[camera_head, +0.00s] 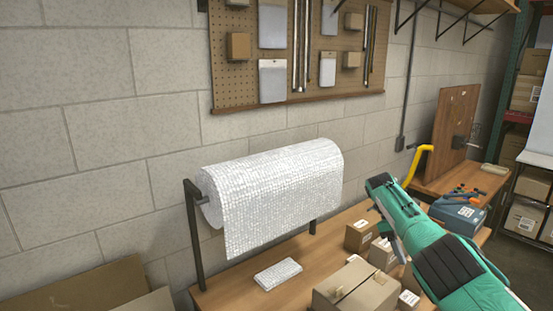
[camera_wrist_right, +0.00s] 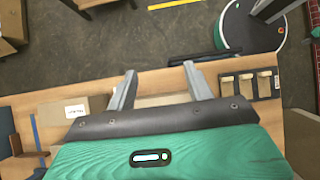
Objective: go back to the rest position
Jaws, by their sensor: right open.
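My right gripper (camera_head: 393,238) hangs over the workbench (camera_head: 235,290) at the right of the head view, its teal arm coming in from the lower right. In the right wrist view the gripper (camera_wrist_right: 159,68) has its two grey fingers wide apart. Nothing is between the fingers, and the bench edge and floor show beyond them. My left gripper is in neither view. I cannot make out any lamp parts for certain.
A bubble-wrap roll (camera_head: 275,190) stands on a frame at the back of the bench. Several cardboard boxes (camera_head: 355,290) sit near my right arm. A wrapped packet (camera_head: 278,274) lies in front of the roll. A dark tray (camera_wrist_right: 262,98) shows in the wrist view.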

